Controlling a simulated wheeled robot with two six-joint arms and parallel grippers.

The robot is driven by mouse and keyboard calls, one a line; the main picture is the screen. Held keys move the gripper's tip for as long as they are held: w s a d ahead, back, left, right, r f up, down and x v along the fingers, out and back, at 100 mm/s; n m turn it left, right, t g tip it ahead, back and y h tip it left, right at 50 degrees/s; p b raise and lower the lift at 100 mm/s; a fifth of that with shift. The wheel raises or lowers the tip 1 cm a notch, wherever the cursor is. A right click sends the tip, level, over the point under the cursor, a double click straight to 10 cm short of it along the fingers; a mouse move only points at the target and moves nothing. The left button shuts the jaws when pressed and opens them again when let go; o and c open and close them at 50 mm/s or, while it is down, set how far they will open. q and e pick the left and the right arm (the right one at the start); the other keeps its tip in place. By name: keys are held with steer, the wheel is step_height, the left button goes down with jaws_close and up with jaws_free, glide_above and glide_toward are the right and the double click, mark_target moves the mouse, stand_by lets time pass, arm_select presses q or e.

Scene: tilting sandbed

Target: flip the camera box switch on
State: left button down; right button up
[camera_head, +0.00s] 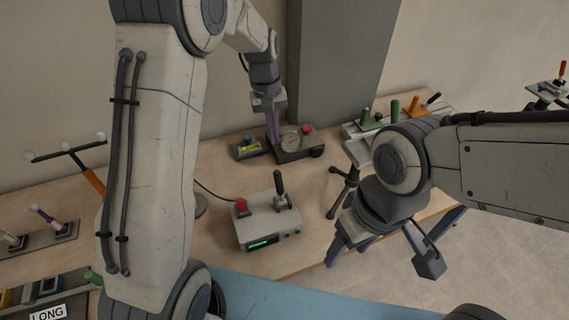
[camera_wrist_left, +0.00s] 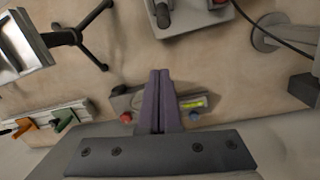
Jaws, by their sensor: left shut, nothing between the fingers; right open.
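My left gripper (camera_head: 274,138) is shut and empty, its purple fingers pointing down at the back of the bench. Its tips overlap the left side of a dark box (camera_head: 300,151) with a round dial and a red button; I cannot tell whether they touch. In the left wrist view the shut fingers (camera_wrist_left: 160,74) cover part of this box (camera_wrist_left: 124,103). A light grey box (camera_head: 266,236) with a red knob, a black lever and a green display stands nearer; it also shows in the left wrist view (camera_wrist_left: 190,24). No label tells which is the camera box. My right gripper (camera_head: 385,262) is open and empty at right.
A small block with a yellow-green vial (camera_head: 246,150) sits left of the dark box. A small black tripod (camera_head: 342,190) stands right of the grey box. A rack with green and orange handles (camera_head: 395,110) is at back right. A cable runs behind the grey box.

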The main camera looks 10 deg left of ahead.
mark_target(279, 187)
arm_select(q)
steer(key=s+d+f+p, duration=0.1)
steer(key=s+f+p, duration=0.2)
steer(key=f, duration=0.5)
steer(key=shift+s+d+p, duration=0.2)
steer(key=shift+s+p, duration=0.15)
steer(key=shift+s, duration=0.2)
arm_select(e)
steer(key=r, duration=0.3)
steer(key=shift+d+r, duration=0.2)
steer(key=shift+r, duration=0.15)
arm_select(q)
steer(key=shift+f, duration=0.1)
